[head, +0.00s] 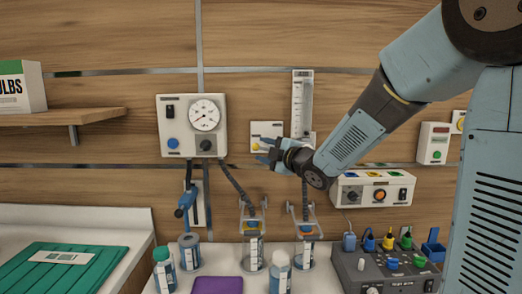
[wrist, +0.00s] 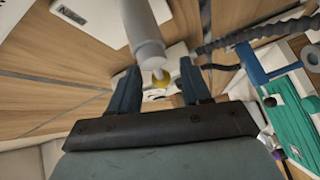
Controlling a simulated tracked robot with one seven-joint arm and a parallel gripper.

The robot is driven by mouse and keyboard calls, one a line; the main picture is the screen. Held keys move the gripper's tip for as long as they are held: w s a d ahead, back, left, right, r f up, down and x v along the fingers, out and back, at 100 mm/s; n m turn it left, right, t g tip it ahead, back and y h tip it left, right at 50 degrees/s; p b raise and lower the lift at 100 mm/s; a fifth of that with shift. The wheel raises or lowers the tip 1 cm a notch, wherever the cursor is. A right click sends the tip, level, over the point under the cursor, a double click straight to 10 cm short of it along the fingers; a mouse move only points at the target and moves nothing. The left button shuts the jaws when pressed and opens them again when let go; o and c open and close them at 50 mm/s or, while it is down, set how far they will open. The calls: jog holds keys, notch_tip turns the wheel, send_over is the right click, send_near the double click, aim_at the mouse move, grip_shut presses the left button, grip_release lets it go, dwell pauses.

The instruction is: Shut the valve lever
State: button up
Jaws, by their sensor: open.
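The valve lever (head: 187,199) is a blue handle on a pale wall plate (head: 197,214), below the gauge box at left of centre. It slants down to the left in the head view. In the wrist view a blue bar that looks like the same lever (wrist: 252,66) is at the right, outside my fingers. My gripper (head: 268,150) is up and to the right of the lever, apart from it, in front of a small wall plate with a yellow knob. The wrist view shows two dark fingers apart, with nothing held between them (wrist: 157,88).
The gauge box (head: 180,140) hangs above the lever. A clear flowmeter tube (head: 302,100) stands close behind my gripper. Corrugated hoses run down to hanging jars. Bottles (head: 164,270), a purple box (head: 217,285) and a grey control unit (head: 385,268) crowd the counter below.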

jog(key=shift+x, duration=1)
jog(key=shift+c, duration=0.5)
grip_shut()
